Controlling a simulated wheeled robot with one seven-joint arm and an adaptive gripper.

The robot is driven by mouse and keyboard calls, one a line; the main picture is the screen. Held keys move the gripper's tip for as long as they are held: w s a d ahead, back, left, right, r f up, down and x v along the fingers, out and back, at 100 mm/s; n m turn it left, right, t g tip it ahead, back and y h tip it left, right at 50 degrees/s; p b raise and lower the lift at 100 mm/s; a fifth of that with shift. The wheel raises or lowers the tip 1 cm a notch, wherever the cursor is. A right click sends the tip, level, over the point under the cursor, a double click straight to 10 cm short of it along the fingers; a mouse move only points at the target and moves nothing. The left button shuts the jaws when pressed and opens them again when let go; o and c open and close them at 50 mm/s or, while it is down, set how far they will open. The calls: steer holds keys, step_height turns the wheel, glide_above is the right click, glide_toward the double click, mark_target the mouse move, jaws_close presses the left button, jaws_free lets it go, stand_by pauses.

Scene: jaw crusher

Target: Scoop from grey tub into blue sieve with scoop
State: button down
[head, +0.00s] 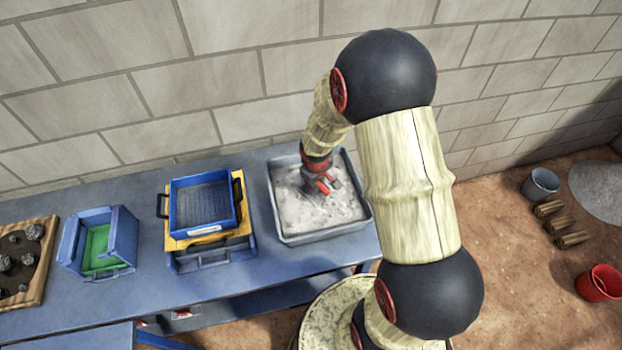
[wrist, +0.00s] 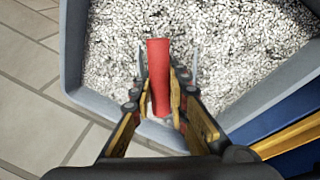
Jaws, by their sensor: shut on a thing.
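The grey tub (head: 331,230) stands on the blue bench by the wall and holds pale granular material; in the wrist view its grey wall (wrist: 74,50) runs along the left. My gripper (head: 319,184) is low over the tub. In the wrist view my gripper (wrist: 167,72) is shut around the red handle of the scoop (wrist: 158,65). The scoop's bowl is hidden, so I cannot tell how deep it sits or what it holds. The blue sieve (head: 203,205) sits left of the tub, its dark mesh looking empty.
The sieve rests on a yellow frame (head: 220,240) with black handles, above a blue-grey box (head: 212,258). Further left are a blue bin (head: 122,232) with a green inside and a wooden tray (head: 43,262) of dark stones. The block wall (head: 240,110) is close behind the bench.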

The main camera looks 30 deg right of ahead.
steer(key=r+g+p, duration=0.1)
steer(key=g+p, duration=0.2)
steer(key=shift+w+a+r+h, duration=0.1)
steer(key=shift+w+r+h, duration=0.3)
steer(key=shift+r+p, duration=0.25)
steer(key=shift+p, duration=0.05)
steer(key=shift+w+a+r+p, duration=0.1)
steer(key=shift+w+r+p, duration=0.2)
steer(key=shift+r+p, duration=0.55)
steer(key=shift+w+a+r+p, duration=0.1)
steer(key=shift+w+r+p, duration=0.2)
steer(key=shift+r, duration=0.9)
steer(key=shift+w+a+r+p, duration=0.1)
steer(key=shift+w+r+p, duration=0.2)
steer(key=shift+r+p, duration=0.55)
steer(key=shift+r, duration=0.25)
